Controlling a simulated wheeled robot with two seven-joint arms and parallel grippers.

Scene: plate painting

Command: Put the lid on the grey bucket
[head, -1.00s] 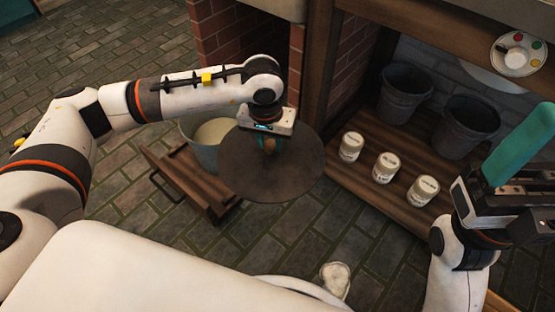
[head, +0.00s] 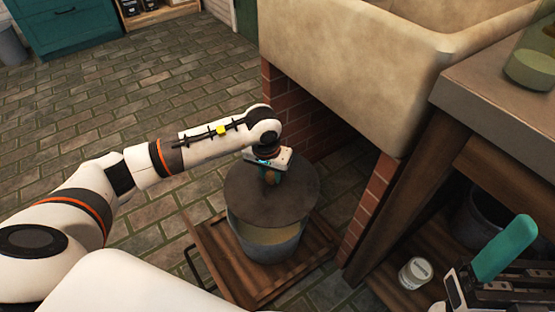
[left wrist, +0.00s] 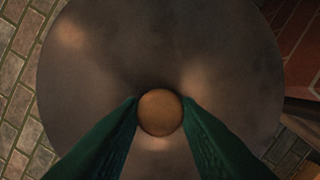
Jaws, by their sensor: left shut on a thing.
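My left gripper (head: 269,173) is shut on the round wooden knob of the lid (head: 258,204), a dark flat disc. In the left wrist view the green fingers (left wrist: 160,110) grip both sides of the knob (left wrist: 160,112), and the lid (left wrist: 100,60) fills most of the picture. The grey bucket (head: 272,250) stands on a wooden board. The lid is over the bucket's far part, set toward the back. The near part of the opening shows pale contents. I cannot tell how high the lid is above the rim. My right gripper (head: 505,248) shows a teal finger at lower right.
The bucket's wooden board (head: 222,262) has a dark handle on its left. A brick pillar (head: 368,205) and a stone sink (head: 365,60) stand to the right and behind. A wooden shelf at lower right holds a white jar (head: 415,273). The floor at left is clear.

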